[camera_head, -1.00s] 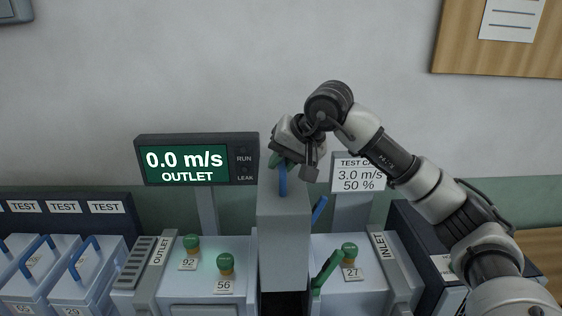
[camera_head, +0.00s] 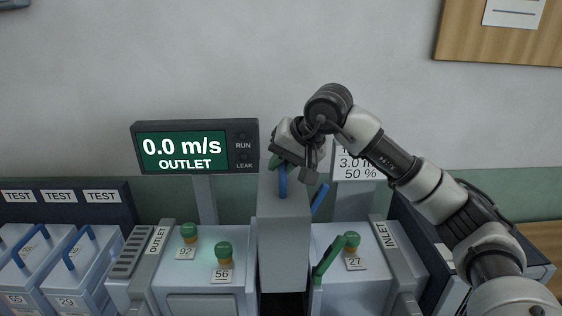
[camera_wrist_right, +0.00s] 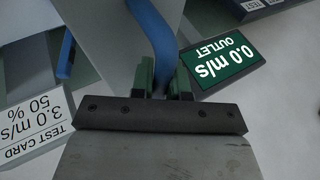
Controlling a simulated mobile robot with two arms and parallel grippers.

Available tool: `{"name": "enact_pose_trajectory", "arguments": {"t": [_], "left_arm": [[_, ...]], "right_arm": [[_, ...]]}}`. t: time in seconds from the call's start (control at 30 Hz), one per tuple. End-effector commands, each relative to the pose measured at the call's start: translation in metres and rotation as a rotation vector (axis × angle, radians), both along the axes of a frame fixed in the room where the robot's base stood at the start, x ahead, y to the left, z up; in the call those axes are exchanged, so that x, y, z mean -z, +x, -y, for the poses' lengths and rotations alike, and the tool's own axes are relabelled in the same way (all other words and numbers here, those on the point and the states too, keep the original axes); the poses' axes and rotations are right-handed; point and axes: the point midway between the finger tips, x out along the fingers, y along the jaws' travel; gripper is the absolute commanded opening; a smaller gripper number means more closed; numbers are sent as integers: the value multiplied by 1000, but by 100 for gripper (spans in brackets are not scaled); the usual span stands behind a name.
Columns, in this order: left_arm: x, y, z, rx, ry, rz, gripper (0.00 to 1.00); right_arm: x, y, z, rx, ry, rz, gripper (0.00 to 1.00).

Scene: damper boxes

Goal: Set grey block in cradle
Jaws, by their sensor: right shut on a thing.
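The grey block (camera_head: 284,235) is a tall box hanging upright at the middle of the head view. My right gripper (camera_head: 293,165) is shut on the blue handle (camera_head: 282,182) at its top. In the right wrist view the green-padded fingers (camera_wrist_right: 162,82) pinch the blue handle (camera_wrist_right: 152,35), with a grey face (camera_wrist_right: 112,40) behind. The cradle seems to be the dark slot (camera_head: 283,304) between the outlet and inlet housings, just below the block in the picture. The block hides most of it, and I cannot tell whether its bottom has entered. My left gripper is not in view.
The outlet housing (camera_head: 205,270) has green knobs; the inlet housing (camera_head: 382,285) has a green lever (camera_head: 333,260) close to the slot. A display (camera_head: 195,147) reads 0.0 m/s. A test card (camera_head: 358,165) stands behind. Boxes with blue handles (camera_head: 82,275) stand at left.

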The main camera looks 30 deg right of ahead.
Motion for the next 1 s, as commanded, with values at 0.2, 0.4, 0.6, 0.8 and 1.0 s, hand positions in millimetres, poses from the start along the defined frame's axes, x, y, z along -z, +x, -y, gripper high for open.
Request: {"name": "enact_pose_trajectory", "arguments": {"t": [0.2,0.4,0.6,0.8,1.0], "left_arm": [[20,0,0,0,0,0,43],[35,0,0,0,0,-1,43],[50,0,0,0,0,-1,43],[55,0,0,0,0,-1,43],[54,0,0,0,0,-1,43]], "right_arm": [[21,0,0,0,1,6,0],[38,0,0,0,2,6,0],[56,0,0,0,2,6,0],[63,0,0,0,2,6,0],[62,0,0,0,2,6,0]]}}
